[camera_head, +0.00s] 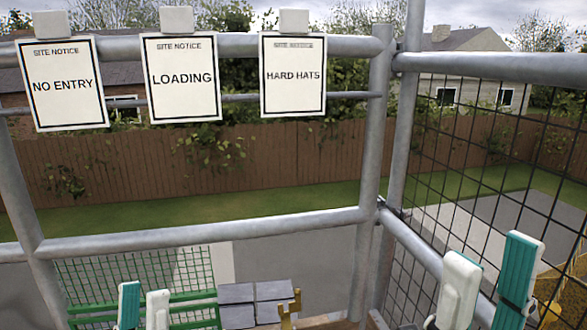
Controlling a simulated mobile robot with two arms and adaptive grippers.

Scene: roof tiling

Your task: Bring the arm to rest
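My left gripper (143,307) is at the bottom of the head view, left of the middle. Its two upright white fingers with teal pads stand apart with nothing seen between them. My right gripper (488,282) is at the lower right, in front of the mesh side panel. Its white and teal fingers are also apart and empty, and tilt to the right. Both grippers are cut off by the bottom edge, and most of both arms is out of view.
A grey guard rail (200,229) crosses in front, with a corner post (375,150). Three notices hang above: NO ENTRY (62,85), LOADING (181,78) and HARD HATS (293,76). Grey tiles (237,293) and a green mesh rack (150,265) stand low down. Mesh (500,150) closes the right side.

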